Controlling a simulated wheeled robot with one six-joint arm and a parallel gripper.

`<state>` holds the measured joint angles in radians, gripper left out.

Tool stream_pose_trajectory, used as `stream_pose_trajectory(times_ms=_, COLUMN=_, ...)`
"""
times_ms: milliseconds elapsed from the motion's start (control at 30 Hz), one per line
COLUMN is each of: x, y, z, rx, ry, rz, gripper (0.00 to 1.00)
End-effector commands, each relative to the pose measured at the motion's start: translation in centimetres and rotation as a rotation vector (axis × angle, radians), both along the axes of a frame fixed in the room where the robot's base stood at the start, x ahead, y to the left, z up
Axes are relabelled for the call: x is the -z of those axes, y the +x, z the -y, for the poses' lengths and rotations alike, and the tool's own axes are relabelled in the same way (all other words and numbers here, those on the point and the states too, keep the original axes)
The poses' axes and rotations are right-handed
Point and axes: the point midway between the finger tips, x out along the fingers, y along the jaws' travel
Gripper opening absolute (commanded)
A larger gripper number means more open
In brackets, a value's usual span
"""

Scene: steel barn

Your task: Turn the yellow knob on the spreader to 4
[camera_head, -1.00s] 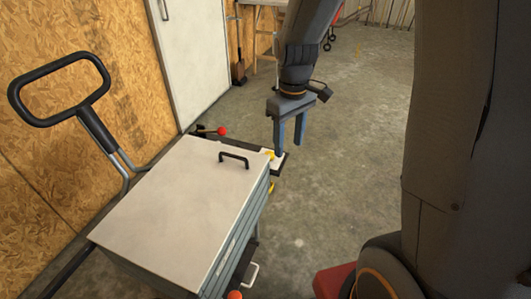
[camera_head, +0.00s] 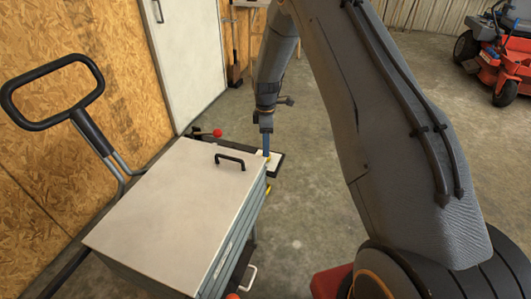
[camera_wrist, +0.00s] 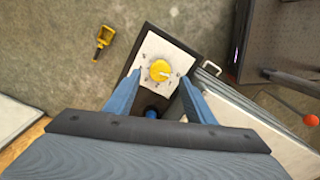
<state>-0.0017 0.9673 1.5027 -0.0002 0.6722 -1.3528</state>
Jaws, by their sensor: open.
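The spreader (camera_head: 165,215) is a grey box with a pale lid and a black loop handle on the left in the head view. At its far right corner is a white dial plate (camera_head: 272,165). In the wrist view the round yellow knob (camera_wrist: 160,71) sits on this plate (camera_wrist: 150,50), with dark marks around it too small to read. My gripper (camera_wrist: 161,80) is open, its blue fingers either side of the knob in the picture. I cannot tell whether they touch it. In the head view my gripper (camera_head: 266,145) points down over the plate, and the knob is mostly hidden.
A red-balled lever (camera_head: 217,132) stands behind the lid near the plate. A yellow scoop-like object (camera_wrist: 103,42) lies on the floor in the wrist view. The lid has a black handle (camera_head: 230,160). An orange mower (camera_head: 505,60) is far right.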

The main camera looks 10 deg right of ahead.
Motion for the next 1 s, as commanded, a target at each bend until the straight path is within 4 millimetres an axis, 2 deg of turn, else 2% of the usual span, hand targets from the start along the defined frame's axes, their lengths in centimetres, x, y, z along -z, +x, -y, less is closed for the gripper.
stream_pose_trajectory(times_ms=100, x=2.0, y=-0.1, z=0.0, rx=0.001, ry=0.000, rz=-0.002, gripper=0.49)
stream_pose_trajectory(times_ms=300, x=4.0, y=0.0, z=0.0, rx=0.001, ry=0.000, rz=0.000, gripper=0.49)
stream_pose_trajectory(times_ms=667, x=4.5, y=0.0, z=0.0, rx=0.002, ry=0.000, rz=0.001, gripper=0.49)
stream_pose_trajectory(times_ms=900, x=4.5, y=0.0, z=0.0, rx=0.002, ry=0.000, rz=0.001, gripper=0.09)
stream_pose_trajectory(times_ms=1000, x=4.5, y=0.0, z=0.0, rx=0.003, ry=0.000, rz=0.001, gripper=0.08)
